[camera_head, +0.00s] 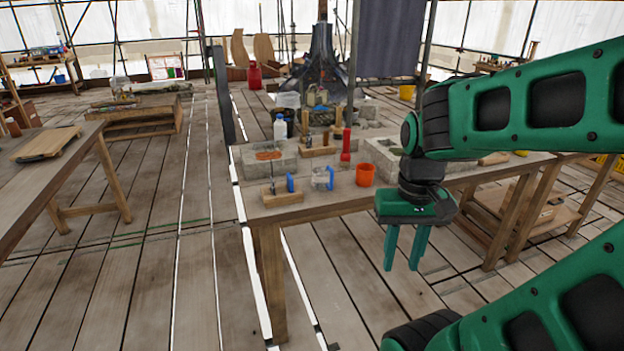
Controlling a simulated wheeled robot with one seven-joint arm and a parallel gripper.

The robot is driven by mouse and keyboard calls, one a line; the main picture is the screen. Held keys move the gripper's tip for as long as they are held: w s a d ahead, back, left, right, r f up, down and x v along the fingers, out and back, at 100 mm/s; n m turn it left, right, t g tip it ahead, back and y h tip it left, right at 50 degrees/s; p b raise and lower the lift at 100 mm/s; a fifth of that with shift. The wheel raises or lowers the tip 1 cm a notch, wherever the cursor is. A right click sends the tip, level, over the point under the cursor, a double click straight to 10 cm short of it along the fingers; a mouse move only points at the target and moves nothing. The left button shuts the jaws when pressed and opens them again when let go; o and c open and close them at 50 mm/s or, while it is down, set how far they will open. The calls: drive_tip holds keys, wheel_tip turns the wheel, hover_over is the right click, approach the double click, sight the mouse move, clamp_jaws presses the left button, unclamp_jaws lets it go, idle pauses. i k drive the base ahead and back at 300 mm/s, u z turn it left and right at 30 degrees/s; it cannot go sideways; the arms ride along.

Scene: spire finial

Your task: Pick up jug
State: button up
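A small white jug-like container with a blue part (280,128) stands upright toward the back left of the wooden workbench (262,219). A red jug-like container (254,76) stands on the floor farther back. I cannot tell which of these is the jug. My gripper (405,252) points down in front of the bench's near edge, to the right of both containers and nearer to me. Its two green fingers are apart, with nothing between them.
On the bench are an orange cup (365,175), a red upright tool (346,146), a blue-and-clear item (322,178), a wooden block (286,196) and grey stone blocks (268,161). Another table (40,170) stands at left. The plank floor between is clear.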

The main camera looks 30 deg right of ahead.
sight(325, 175)
drive_tip(key=u, duration=0.1)
drive_tip(key=i, duration=1)
drive_tip(key=z, duration=0.05)
